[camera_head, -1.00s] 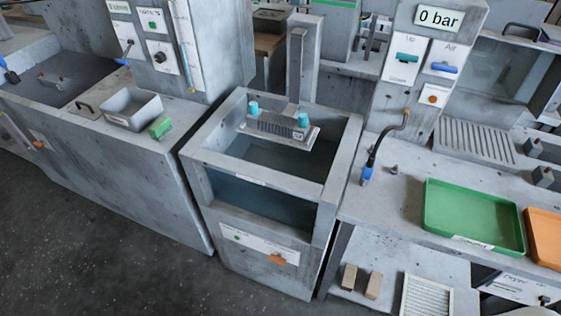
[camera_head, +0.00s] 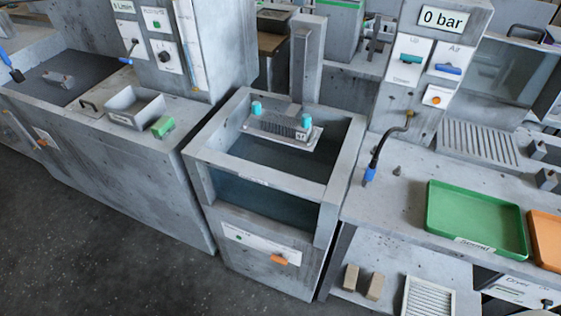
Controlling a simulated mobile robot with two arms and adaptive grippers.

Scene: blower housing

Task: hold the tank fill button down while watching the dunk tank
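The dunk tank (camera_head: 198,159) is an open grey box in the middle of the view with a clear front window. Dark water (camera_head: 262,196) shows through the window. A plate fixture (camera_head: 284,129) with two teal knobs hangs from a column (camera_head: 306,65) over the tank opening. On the tank's lower front is a white panel (camera_head: 258,246) with a small green button (camera_head: 239,238) at its left and an orange handle (camera_head: 279,260) at its right. The panel's lettering is too small to read. Neither of my grippers is in view.
A left bench holds a grey bin (camera_head: 135,106) and a green block (camera_head: 163,127). The right bench carries a blue-tipped hose (camera_head: 371,172), a green tray (camera_head: 474,218) and an orange tray (camera_head: 545,240). A display (camera_head: 443,19) reads 0 bar. Dark floor (camera_head: 110,235) in front is clear.

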